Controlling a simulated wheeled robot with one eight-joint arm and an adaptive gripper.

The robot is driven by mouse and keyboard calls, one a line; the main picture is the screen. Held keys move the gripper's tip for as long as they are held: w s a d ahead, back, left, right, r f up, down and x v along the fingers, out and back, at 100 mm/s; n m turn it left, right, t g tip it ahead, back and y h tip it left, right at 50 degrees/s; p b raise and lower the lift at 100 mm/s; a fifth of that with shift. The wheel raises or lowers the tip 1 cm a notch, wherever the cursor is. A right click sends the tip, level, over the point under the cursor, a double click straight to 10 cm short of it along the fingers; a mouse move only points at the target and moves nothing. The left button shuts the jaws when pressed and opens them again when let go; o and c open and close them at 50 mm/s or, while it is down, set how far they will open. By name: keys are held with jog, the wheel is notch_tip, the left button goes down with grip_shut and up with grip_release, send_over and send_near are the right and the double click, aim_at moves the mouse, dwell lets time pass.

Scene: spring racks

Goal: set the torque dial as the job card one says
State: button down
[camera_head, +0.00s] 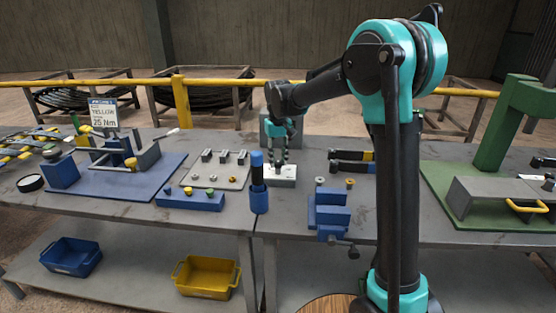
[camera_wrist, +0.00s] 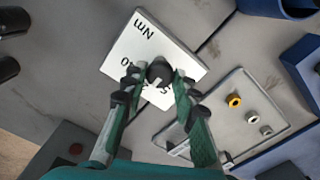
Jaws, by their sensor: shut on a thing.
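The torque dial is a white plate (camera_wrist: 185,52) marked "Nm" with a dark round knob (camera_wrist: 159,72) in its middle. In the wrist view its printing is upside down, and a pale mark shows on the knob; my fingers hide some numbers. In the head view the white dial unit (camera_head: 285,181) sits on the bench, right of the blue cylinder. My gripper (camera_wrist: 158,76) points down with its fingers closed on both sides of the knob; it also shows in the head view (camera_head: 279,166). The job card (camera_head: 103,113) stands at the left and reads "YELLOW" and "25 Nm".
A tall blue and black tool (camera_head: 258,182) stands just left of the dial. A grey tray (camera_head: 212,178) with small parts and a blue block (camera_head: 190,199) lie farther left. A blue vise (camera_head: 330,208) is to the right. Bare bench shows around the dial.

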aim_at(278, 162)
dwell(0.4)
jog(key=c, duration=1.2)
grip_release()
jog(key=shift+r, duration=0.15)
notch_tip(278, 162, up, 12)
jog(key=shift+f, duration=0.1)
